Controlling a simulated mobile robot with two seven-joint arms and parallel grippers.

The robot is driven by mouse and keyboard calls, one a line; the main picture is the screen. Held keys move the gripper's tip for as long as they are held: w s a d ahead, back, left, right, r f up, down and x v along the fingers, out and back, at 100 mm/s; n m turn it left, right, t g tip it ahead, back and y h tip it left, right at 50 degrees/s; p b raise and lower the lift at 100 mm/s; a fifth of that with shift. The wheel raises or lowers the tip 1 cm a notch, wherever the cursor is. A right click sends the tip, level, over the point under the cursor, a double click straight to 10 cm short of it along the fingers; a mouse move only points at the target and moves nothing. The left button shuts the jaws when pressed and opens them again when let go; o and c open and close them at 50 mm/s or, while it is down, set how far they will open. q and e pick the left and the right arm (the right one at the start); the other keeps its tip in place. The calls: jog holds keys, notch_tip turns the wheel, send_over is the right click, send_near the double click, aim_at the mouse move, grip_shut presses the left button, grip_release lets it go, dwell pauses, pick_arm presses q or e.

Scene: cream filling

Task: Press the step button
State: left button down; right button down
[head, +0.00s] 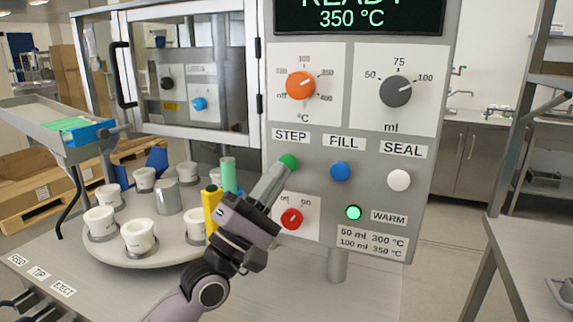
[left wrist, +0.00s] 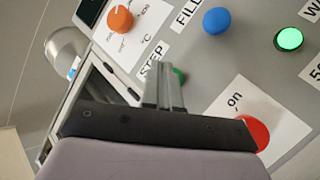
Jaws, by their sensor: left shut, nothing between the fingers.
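The green step button (head: 289,161) sits under the STEP label on the grey panel (head: 330,215). My left gripper (head: 282,168) is shut and empty, with its fingertips right at the button, covering its lower part. In the left wrist view the shut fingers (left wrist: 165,68) point at the panel and the green step button (left wrist: 179,76) shows partly beside them. I cannot tell whether the tips touch or press it. My right gripper is not in view.
The blue fill button (head: 340,171), white seal button (head: 399,180) and red off/on knob (head: 291,219) are close by. A lit green warm lamp (head: 353,212) is below. A round turntable (head: 150,250) with several white cups stands left of my arm. The display reads READY, 350 °C.

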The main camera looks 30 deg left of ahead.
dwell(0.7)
pick_arm(q)
jog(key=shift+w, duration=0.4)
jog(key=shift+w+b, duration=0.45)
jog(key=shift+w, duration=0.1)
dwell(0.5)
jog(key=shift+s, duration=0.15)
jog(key=shift+s+p, duration=0.4)
jog(key=shift+s, duration=0.5)
jog(key=s+p, duration=0.1)
jog(key=s, duration=0.3)
jog(key=shift+s+d, duration=0.15)
jog(key=shift+s, duration=0.25)
